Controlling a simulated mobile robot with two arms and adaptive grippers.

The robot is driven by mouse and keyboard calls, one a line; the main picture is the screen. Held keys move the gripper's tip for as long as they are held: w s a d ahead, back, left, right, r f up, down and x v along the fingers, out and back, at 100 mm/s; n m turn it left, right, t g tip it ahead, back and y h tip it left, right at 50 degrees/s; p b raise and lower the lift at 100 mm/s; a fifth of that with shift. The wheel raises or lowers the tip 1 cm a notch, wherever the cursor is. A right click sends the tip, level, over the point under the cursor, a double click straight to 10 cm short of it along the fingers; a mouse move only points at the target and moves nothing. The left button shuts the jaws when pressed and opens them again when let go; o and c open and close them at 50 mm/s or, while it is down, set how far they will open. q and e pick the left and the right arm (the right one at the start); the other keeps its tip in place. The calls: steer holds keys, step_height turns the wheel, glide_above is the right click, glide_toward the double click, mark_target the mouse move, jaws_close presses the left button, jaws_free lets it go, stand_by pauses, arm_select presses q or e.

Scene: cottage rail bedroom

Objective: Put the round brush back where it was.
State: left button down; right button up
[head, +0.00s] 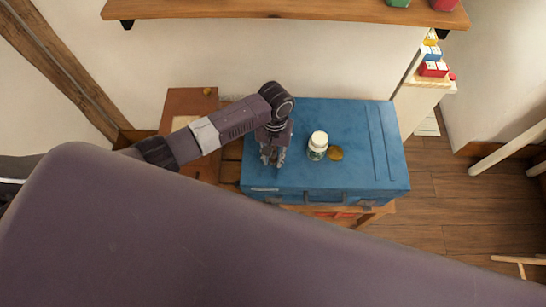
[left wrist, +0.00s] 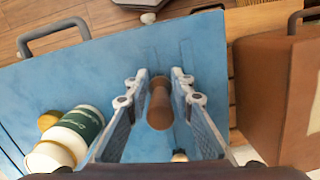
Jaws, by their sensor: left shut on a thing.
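My left gripper (head: 272,160) is over the left part of the blue case (head: 350,125), pointing down. In the left wrist view the gripper (left wrist: 159,84) is shut on a brown, rounded wooden piece (left wrist: 159,105), which I take to be the round brush. It stands between the two fingers, seen nearly end-on, and its far end is hidden. I cannot tell whether it touches the case top. The head view hides the brush behind the fingers. My right gripper is not in view.
A white jar with a green label (head: 318,146) and a gold-brown round thing (head: 335,153) are on the case, right of the gripper. A brown box (head: 190,103) stands left of the case. A wooden shelf (head: 290,10) is above. The case's right part is clear.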

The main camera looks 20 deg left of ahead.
mark_target(274, 148)
arm_select(q)
steer(key=c, duration=1.7)
jaws_free()
steer(key=r, duration=0.3)
steer(key=w+r, duration=0.1)
steer(key=r, duration=0.6)
steer(key=shift+w+r+b, duration=0.2)
steer(key=shift+r+b, duration=0.15)
steer(key=shift+r, duration=0.7)
